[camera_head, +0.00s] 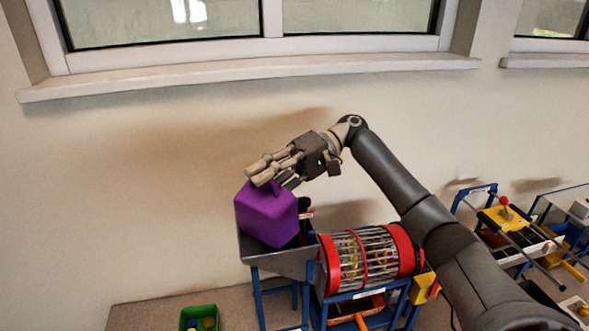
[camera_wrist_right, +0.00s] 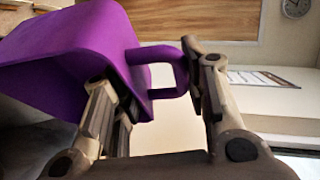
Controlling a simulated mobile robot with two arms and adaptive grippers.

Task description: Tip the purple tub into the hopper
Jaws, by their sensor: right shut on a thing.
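The purple tub (camera_head: 268,215) is over the grey metal hopper (camera_head: 283,262) at the left end of the red-ringed drum. It is tipped; only its closed outer faces show in the head view. In the right wrist view the tub (camera_wrist_right: 75,45) fills the upper left, and its handle (camera_wrist_right: 160,52) runs between the fingers. My right gripper (camera_head: 262,178) is above the tub and shut on this handle. The tub hides much of the hopper's inside, and I cannot see whether anything falls out. My left gripper is not in view.
The barred drum (camera_head: 366,257) with red end rings stands on a blue frame right of the hopper. A green bin (camera_head: 198,318) with coloured pieces is at the lower left. Another blue-framed device (camera_head: 510,217) stands at the right. The wall is close behind.

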